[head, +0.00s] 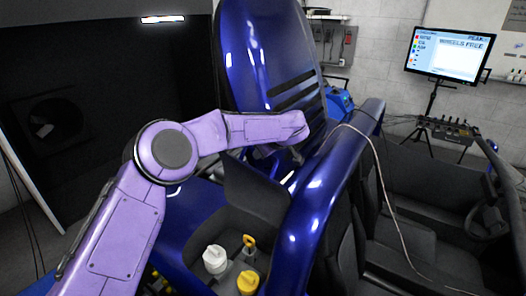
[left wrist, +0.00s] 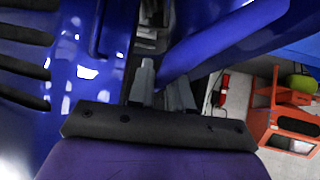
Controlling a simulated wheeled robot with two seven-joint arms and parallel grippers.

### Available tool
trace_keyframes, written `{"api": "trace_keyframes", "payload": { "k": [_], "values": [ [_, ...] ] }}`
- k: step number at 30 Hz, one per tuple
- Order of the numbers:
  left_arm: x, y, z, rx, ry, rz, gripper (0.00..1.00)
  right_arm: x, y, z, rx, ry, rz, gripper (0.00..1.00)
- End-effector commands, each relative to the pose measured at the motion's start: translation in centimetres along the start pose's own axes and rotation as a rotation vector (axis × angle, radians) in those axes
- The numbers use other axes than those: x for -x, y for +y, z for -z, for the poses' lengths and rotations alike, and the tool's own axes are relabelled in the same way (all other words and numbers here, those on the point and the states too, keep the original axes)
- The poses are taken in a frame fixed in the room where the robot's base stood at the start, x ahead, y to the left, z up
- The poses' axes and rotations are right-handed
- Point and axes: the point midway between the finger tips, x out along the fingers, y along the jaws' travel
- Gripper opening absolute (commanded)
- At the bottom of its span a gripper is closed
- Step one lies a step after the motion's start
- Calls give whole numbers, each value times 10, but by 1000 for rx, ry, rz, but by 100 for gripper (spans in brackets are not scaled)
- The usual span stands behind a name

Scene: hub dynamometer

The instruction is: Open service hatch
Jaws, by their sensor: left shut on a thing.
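The service hatch (head: 265,50) is a glossy blue panel with dark vent slots, standing raised and steeply tilted in the head view. Its slotted blue surface also fills the left side of the left wrist view (left wrist: 75,60). My left gripper (head: 290,155) is at the hatch's lower right edge, partly hidden by my own purple wrist. In the left wrist view its two grey fingers (left wrist: 162,88) are shut at the hatch's edge, though the exact contact is hard to see. My right gripper is not in view.
Below the hatch lies an open bay with a white cap (head: 215,259), a yellow cap (head: 248,283) and a yellow handle (head: 249,242). A blue frame bar (head: 325,190) runs close to my wrist on the right. A monitor (head: 450,54) stands behind.

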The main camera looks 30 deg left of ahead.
Motion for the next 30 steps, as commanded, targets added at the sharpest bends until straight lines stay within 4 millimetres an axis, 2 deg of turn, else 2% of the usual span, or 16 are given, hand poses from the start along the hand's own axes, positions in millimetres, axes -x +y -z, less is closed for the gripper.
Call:
{"api": "trace_keyframes", "payload": {
  "k": [7,8,9,17,20,23,30],
  "values": [
    [-1,1,-4,-4,-3,1,0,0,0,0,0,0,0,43],
    [-1,1,-4,-4,-3,1,26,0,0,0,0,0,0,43],
    [-1,1,-4,-4,-3,1,38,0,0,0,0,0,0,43],
    [0,1,-2,-2,-1,-1,38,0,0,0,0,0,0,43],
    [6,2,-2,-1,-1,-3,38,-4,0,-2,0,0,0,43],
    [23,2,-4,0,0,-5,38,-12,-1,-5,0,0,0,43],
    [79,2,-4,0,-1,-2,38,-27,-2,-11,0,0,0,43]
  ]
}}
